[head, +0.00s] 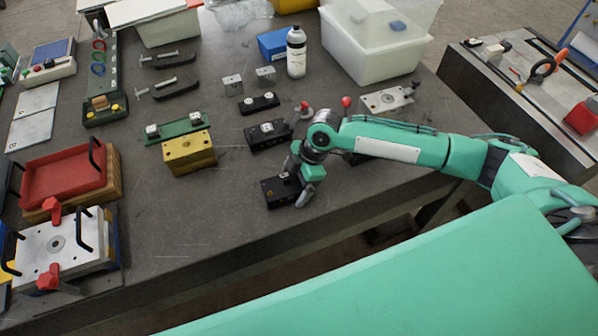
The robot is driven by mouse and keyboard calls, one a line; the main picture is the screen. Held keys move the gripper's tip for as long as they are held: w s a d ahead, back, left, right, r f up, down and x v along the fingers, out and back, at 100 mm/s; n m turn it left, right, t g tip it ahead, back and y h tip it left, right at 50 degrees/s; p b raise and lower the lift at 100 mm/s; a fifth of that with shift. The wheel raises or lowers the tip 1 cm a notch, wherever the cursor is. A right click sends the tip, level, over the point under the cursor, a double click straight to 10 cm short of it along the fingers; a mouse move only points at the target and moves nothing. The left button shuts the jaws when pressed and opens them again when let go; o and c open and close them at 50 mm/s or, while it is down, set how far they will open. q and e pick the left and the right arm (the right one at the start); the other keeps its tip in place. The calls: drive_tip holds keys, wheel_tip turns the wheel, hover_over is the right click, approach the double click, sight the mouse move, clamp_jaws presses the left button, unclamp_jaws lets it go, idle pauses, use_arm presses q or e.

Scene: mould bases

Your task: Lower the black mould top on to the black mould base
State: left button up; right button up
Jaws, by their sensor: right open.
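A black block (281,192), with a small round mark on its upper face, lies near the front edge of the dark table. My right gripper (297,190) is open and points down at the block's right end. The gripper hides that end, so I cannot tell whether the fingers touch it. Another black block (268,136) with a light metal fitting on top sits just behind. A lower black piece (260,104) with round fittings lies farther back. I cannot tell which of these is the mould top and which the base. My left gripper is not in view.
A yellow block (189,152) and a green base (178,128) stand left of the black blocks. A white bottle (296,52) and a clear bin (372,45) stand behind. A red tray (64,178) and a clamped metal mould (58,246) stand far left. The front middle is clear.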

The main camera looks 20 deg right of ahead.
sight(289, 187)
drive_tip(key=c, duration=1.7)
drive_tip(key=shift+r, duration=0.1)
drive_tip(key=shift+r, duration=0.1)
drive_tip(key=shift+r+p, duration=1.35)
drive_tip(key=shift+p, duration=0.3)
